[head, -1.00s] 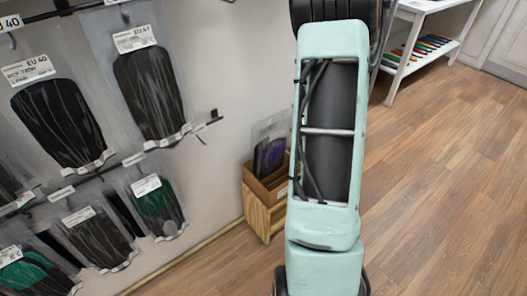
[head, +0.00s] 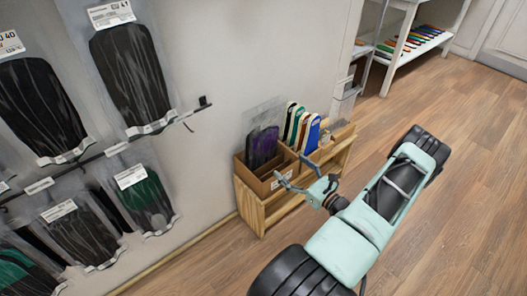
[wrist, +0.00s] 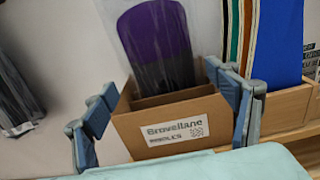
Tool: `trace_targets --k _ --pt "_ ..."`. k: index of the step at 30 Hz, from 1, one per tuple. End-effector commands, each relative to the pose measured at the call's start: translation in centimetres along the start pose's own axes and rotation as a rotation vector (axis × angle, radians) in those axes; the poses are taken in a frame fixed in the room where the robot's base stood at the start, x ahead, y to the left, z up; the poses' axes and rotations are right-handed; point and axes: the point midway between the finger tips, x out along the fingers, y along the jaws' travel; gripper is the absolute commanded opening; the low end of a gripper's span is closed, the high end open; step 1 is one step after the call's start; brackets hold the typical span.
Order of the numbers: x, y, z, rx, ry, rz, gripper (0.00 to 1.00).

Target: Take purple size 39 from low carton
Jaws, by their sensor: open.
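A purple and black insole (head: 266,143) in a clear bag stands upright in a low brown carton (head: 262,187). In the wrist view the insole (wrist: 155,35) rises behind the carton's front wall (wrist: 205,110), which bears a label reading "Brovellane". No size is readable on it. My gripper (head: 292,172) is open and empty, just in front of the carton and on its right side in the head view. In the wrist view its fingers stand at either side of the carton front, apart from the insole. The insole's lower end is hidden in the carton.
The carton sits on a low wooden stand (head: 248,205) against the wall. Several coloured insoles (head: 300,128) stand upright right of it. Bagged black insoles (head: 130,75) hang on wall rails at left. A white shelf (head: 410,45) stands at back right. The floor at right is clear.

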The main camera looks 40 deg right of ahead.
Motion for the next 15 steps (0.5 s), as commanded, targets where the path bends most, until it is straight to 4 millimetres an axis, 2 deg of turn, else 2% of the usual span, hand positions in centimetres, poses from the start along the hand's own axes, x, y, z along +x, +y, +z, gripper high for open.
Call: trace_targets --k 5,12,15 --pt "1.6 -0.1 -0.1 0.004 -0.006 -0.007 0.8" --pt "5.2 0.0 -0.2 0.004 -0.004 -0.006 0.8" --pt "5.8 0.0 -0.2 0.004 -0.004 -0.006 0.8"
